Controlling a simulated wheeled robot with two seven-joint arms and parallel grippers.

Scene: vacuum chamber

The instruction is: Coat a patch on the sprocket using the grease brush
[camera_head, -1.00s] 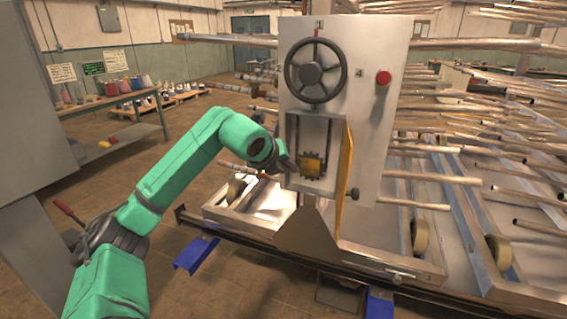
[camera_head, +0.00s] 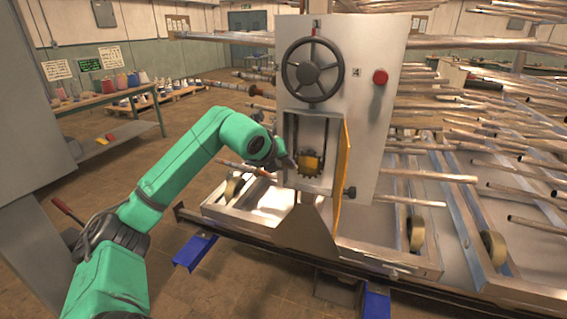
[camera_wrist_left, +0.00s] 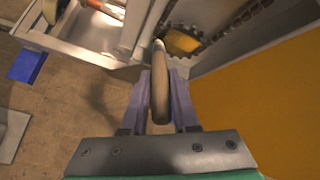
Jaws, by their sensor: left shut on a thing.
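The sprocket (camera_head: 312,166), dark-toothed with a yellow-orange area on its face, sits in the open recess of the grey machine panel. It also shows at the top of the left wrist view (camera_wrist_left: 181,42). My left gripper (camera_head: 287,163) is at the left edge of the recess, beside the sprocket. In the left wrist view its purple fingers (camera_wrist_left: 160,82) are shut on the brown handle of the grease brush (camera_wrist_left: 160,95). The brush's far end points toward the sprocket; I cannot tell whether it touches. The brush is hard to make out in the head view. My right gripper is not in view.
A yellow door (camera_head: 344,165) stands open at the recess's right side. Above are a handwheel (camera_head: 313,70) and a red button (camera_head: 380,76). Metal tubes (camera_head: 440,177) stick out to the right. A shelf with bottles (camera_head: 110,95) stands far left.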

